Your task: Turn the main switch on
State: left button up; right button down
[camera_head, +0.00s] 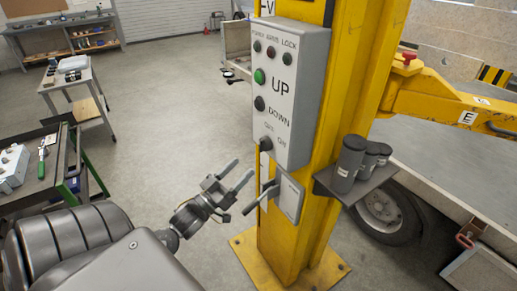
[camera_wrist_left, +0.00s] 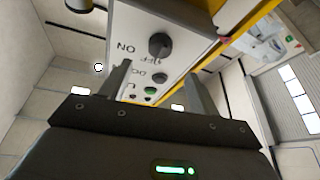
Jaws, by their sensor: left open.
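The main switch is a round black knob (camera_head: 266,142) low on the grey control box (camera_head: 290,90), close to OFF and ON lettering. It also shows in the left wrist view (camera_wrist_left: 160,45), beyond the fingers. I cannot tell for sure which label the knob points to. My left gripper (camera_head: 241,169) is open and empty, below and to the left of the knob in the head view and apart from it. Its two fingers (camera_wrist_left: 155,85) stand spread in the left wrist view. My right gripper is not in view.
The box is fixed to a yellow column (camera_head: 340,90). Below the box is a plate with a black-handled lever (camera_head: 262,196), close to my left gripper. Dark cylinders (camera_head: 348,160) stand on a shelf at right. Tool carts (camera_head: 45,190) are at left; the floor between is clear.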

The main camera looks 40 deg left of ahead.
aim_at(260, 149)
pick_arm(q)
jog(key=p+x, duration=0.2)
jog(key=x, duration=0.5)
jog(key=shift+w+r, duration=0.2)
jog(key=shift+w, duration=0.05)
jog(key=shift+w+d+r+p, duration=0.1)
jog(key=shift+w+p, duration=0.25)
jog(key=shift+w, duration=0.35)
jog(key=shift+c, duration=0.3)
jog(key=c, duration=0.7)
jog(key=shift+c, duration=1)
